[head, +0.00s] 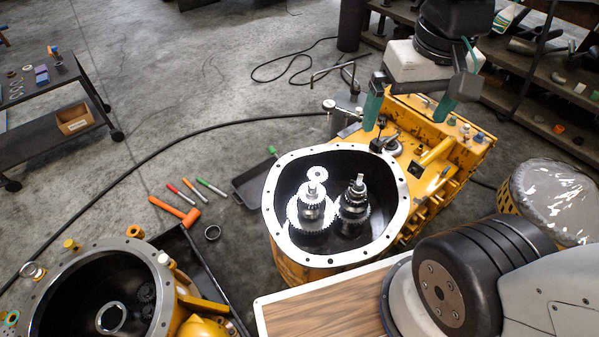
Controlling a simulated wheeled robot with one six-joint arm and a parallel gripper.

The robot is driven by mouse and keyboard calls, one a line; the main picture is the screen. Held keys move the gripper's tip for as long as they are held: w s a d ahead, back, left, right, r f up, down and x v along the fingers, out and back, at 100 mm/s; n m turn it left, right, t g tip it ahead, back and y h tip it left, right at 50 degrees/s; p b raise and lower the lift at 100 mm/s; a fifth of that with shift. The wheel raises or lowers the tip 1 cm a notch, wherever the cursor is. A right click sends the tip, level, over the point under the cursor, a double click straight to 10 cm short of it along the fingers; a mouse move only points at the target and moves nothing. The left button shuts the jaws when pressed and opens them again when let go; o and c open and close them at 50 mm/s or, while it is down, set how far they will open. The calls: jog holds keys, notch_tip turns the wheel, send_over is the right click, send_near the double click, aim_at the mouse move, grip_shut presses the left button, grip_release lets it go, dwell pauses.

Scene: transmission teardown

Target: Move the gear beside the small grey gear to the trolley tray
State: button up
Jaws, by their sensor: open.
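Inside the open yellow housing (280,262), a small pale grey gear (317,173) sits at the back. A large silver gear on a shaft (300,215) is just in front of it, and a darker gear stack on a shaft (352,210) stands to the right. Both shafts are upright; their lower parts are hidden in the dark cavity. I cannot tell for certain which is the named gear. My gripper (410,108) is open and empty, its green-tipped fingers apart above the housing's yellow rear part. The trolley (88,75) is at the upper left; its top tray holds small parts.
A second round housing (62,275) with small dark gears stands at lower left. An orange hammer (175,208), several markers and a dark pan (252,180) lie on the floor. A black cable crosses it. Shelves stand at upper right, a mesh-sided drum (555,200) at right.

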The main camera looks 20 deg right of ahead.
jog(key=w+f+m, duration=0.3)
jog(key=w+f, duration=0.2)
jog(key=w, duration=0.7)
jog(key=m+g, duration=0.1)
jog(key=m, duration=0.8)
send_over(313, 186)
notch_tip(313, 186, down, 42)
notch_tip(313, 186, down, 11)
jog(key=shift+w+f, duration=0.1)
jog(key=shift+f, duration=0.05)
jog(key=c, duration=2.1)
